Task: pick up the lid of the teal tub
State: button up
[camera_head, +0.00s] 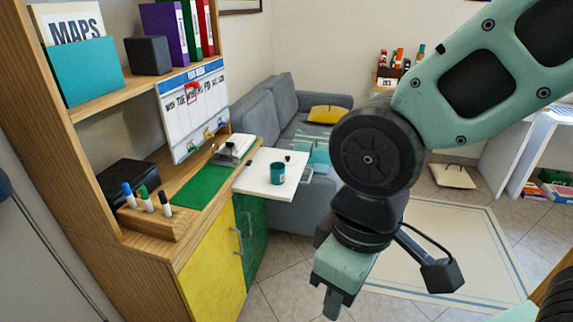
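A small teal vessel (277,173), which looks like the teal tub, stands upright on the white pull-out board (262,185) beside the desk. It is small in the picture, and I cannot make out whether a lid sits on it. No separate teal lid shows on the board. My gripper (333,302) hangs in the lower middle of the view, to the right of the board and nearer to the camera. It points down and is apart from the tub. Its fingers are seen partly from the side, so their opening is unclear.
A wooden desk unit with a green mat (203,185), a pen holder (158,218) and a whiteboard calendar (193,105) stands left. A yellow door (214,275) and a green door (252,235) are below. A grey sofa (262,108) is behind. Rug-covered floor lies right.

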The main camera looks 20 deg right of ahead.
aim_at(288, 160)
jog(key=i+l+u, duration=0.15)
jog(key=i, duration=0.4)
jog(key=i+l+u, duration=0.15)
jog(key=i+l, duration=0.25)
jog(key=i, duration=0.15)
jog(key=i+l+u, duration=0.2)
jog(key=i+l, duration=0.15)
jog(key=i, duration=0.15)
